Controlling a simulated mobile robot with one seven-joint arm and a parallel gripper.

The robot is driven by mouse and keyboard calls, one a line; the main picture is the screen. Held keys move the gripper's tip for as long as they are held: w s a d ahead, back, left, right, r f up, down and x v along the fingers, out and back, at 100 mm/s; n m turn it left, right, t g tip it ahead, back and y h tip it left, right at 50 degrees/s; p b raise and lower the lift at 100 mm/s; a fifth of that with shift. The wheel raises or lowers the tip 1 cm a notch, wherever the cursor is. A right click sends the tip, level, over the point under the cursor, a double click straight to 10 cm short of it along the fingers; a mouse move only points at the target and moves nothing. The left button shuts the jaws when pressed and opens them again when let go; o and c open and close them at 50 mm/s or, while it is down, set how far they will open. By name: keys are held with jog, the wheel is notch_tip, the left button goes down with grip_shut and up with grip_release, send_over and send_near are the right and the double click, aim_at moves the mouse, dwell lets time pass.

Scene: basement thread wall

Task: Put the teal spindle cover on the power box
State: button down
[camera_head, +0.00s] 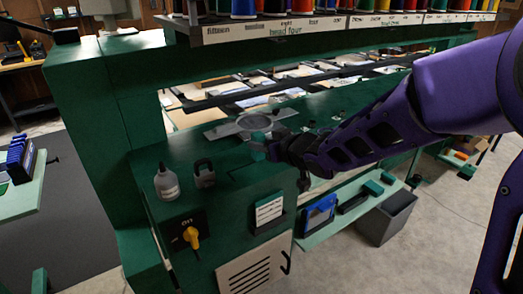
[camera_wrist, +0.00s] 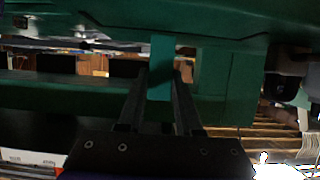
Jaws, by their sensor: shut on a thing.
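My gripper (camera_head: 268,147) is shut on the teal spindle cover (camera_head: 257,141) and holds it out to the left, close over the green machine bed. In the wrist view the cover (camera_wrist: 161,68) is a teal upright piece between the fingers of my gripper (camera_wrist: 160,92). The green power box (camera_head: 228,215) stands at the front left, with a black switch plate and yellow knob on its front. The cover is beyond its top, near the right back. From these views I cannot tell the gap between them.
A grey bottle (camera_head: 167,183) and a dark padlock-shaped thing (camera_head: 204,173) stand on the box top at left. A round grey plate (camera_head: 253,121) lies just behind the cover. A rack of coloured spools (camera_head: 297,10) hangs above. A low green shelf (camera_head: 345,222) holds several items at right.

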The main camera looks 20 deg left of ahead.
jog(key=shift+f, duration=0.2)
jog(key=shift+f, duration=0.15)
jog(key=c, duration=0.6)
grip_release()
jog(key=shift+r, duration=0.35)
jog(key=p+v, duration=0.2)
jog(key=v, duration=1)
jog(key=shift+p, duration=0.4)
jog(key=shift+a, duration=0.1)
